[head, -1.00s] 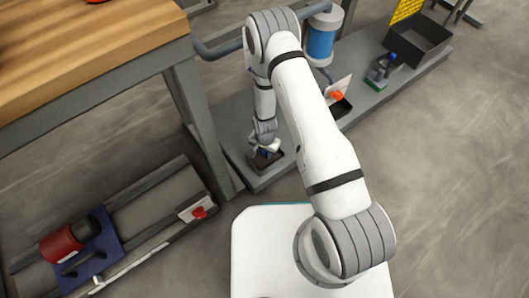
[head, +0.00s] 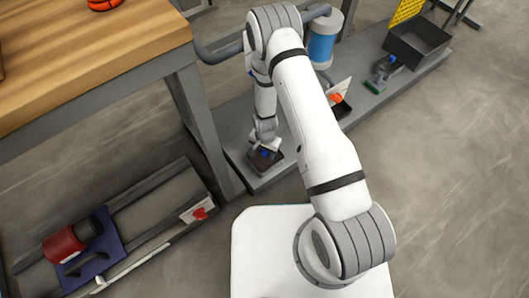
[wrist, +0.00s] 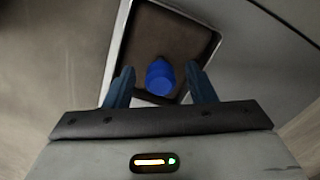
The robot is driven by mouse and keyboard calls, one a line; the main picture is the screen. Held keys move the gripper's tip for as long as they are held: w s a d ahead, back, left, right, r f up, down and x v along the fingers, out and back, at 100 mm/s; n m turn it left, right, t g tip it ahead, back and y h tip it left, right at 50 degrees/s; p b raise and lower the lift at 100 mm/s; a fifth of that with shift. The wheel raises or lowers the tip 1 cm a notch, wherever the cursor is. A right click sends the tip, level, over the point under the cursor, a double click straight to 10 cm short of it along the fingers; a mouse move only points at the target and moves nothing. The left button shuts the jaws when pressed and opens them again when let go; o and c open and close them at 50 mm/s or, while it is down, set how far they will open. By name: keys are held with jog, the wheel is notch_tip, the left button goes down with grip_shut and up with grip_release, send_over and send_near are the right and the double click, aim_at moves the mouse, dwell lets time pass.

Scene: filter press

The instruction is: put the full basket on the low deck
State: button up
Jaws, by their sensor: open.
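The basket (head: 268,163) is a small shallow box with a pale rim, brown contents and a blue knob. It stands on the near end of the low grey deck (head: 235,130). In the wrist view the basket (wrist: 135,45) lies straight ahead, with its blue knob (wrist: 160,77) upright in the middle. My gripper (head: 265,147) is just above the basket. In the wrist view the jaws of my gripper (wrist: 160,80) are open, one on each side of the knob with a gap to each. The near part of the basket is hidden by my gripper.
A wooden-topped bench (head: 80,60) stands left of my arm, its leg (head: 205,125) close by. Further along the deck are a white plate with an orange knob (head: 337,98), a green-based tool (head: 376,85) and a dark bin (head: 418,45). A rail frame (head: 140,205) lies lower left.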

notch_tip(320, 180, up, 10)
jog(key=p, duration=0.3)
jog(key=shift+f, duration=0.2)
jog(key=d+r+n, duration=0.1)
jog(key=d+r, duration=0.2)
jog(key=r, duration=0.9)
jog(key=d+r+n, duration=0.2)
jog(key=d+r, duration=0.1)
jog(key=r, duration=0.9)
jog(key=s+d+r+n, duration=0.1)
jog(key=s+d+r, duration=0.2)
jog(key=s+r, duration=0.5)
jog(key=s+d+r+n+t, duration=0.1)
jog(key=s+d+r, duration=0.2)
jog(key=s+r, duration=0.5)
jog(key=shift+s+d+r+n, duration=0.3)
jog(key=shift+d+r+n, duration=0.1)
jog(key=shift+r, duration=0.35)
